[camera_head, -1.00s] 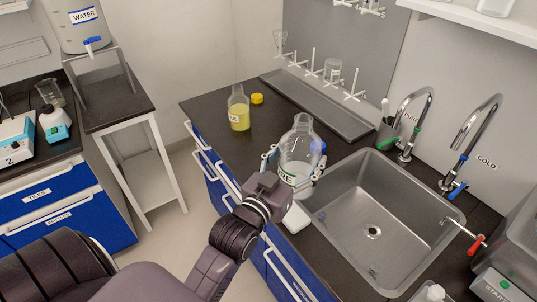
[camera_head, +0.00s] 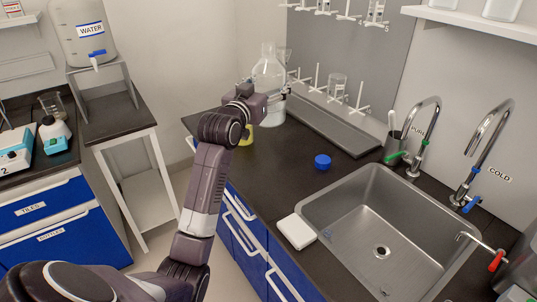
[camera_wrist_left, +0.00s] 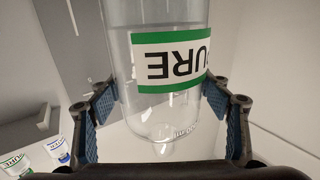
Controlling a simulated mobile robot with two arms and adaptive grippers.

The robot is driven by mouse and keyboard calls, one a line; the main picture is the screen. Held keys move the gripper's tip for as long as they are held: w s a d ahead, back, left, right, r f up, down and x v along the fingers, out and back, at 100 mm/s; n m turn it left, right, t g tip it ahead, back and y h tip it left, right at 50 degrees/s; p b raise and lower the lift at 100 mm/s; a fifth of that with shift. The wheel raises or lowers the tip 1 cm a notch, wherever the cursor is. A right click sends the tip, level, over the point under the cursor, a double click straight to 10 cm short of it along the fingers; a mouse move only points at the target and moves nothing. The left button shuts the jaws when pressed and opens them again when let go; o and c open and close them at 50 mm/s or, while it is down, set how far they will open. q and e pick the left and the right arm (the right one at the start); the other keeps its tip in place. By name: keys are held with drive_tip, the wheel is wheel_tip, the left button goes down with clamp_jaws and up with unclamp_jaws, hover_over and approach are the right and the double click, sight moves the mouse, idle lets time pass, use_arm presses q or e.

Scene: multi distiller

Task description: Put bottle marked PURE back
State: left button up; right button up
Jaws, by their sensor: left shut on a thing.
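The PURE bottle (camera_head: 268,70) is a clear glass bottle, upright over the far end of the dark counter. In the left wrist view the bottle (camera_wrist_left: 160,105) shows a green-bordered label reading PURE upside down. It looks clear and empty. My left gripper (camera_head: 268,93) is shut on it, with a finger on each side of the glass in the left wrist view (camera_wrist_left: 160,110). Whether its base touches the counter is hidden by my arm. A blue cap (camera_head: 322,161) lies on the counter left of the sink. My right gripper is not in view.
A bottle with yellow liquid (camera_head: 246,136) is mostly hidden behind my left arm. A drying rack with pegs (camera_head: 335,125) stands along the back wall. The sink (camera_head: 375,225) and a white block (camera_head: 296,231) are nearer.

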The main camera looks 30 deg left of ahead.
use_arm(q)
wheel_tip(320, 180, down, 18)
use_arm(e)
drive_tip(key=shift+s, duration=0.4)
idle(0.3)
use_arm(q)
drive_tip(key=o, duration=2.1)
drive_tip(key=shift+s+f, duration=0.1)
drive_tip(key=shift+f, duration=0.1)
drive_tip(key=shift+c, duration=0.2)
drive_tip(key=shift+d, duration=0.1)
drive_tip(key=s+d, duration=0.2)
drive_tip(key=s, duration=0.9)
drive_tip(key=shift+s+d+b, duration=0.15)
drive_tip(key=shift+s+b, duration=0.25)
drive_tip(key=shift+b, duration=0.05)
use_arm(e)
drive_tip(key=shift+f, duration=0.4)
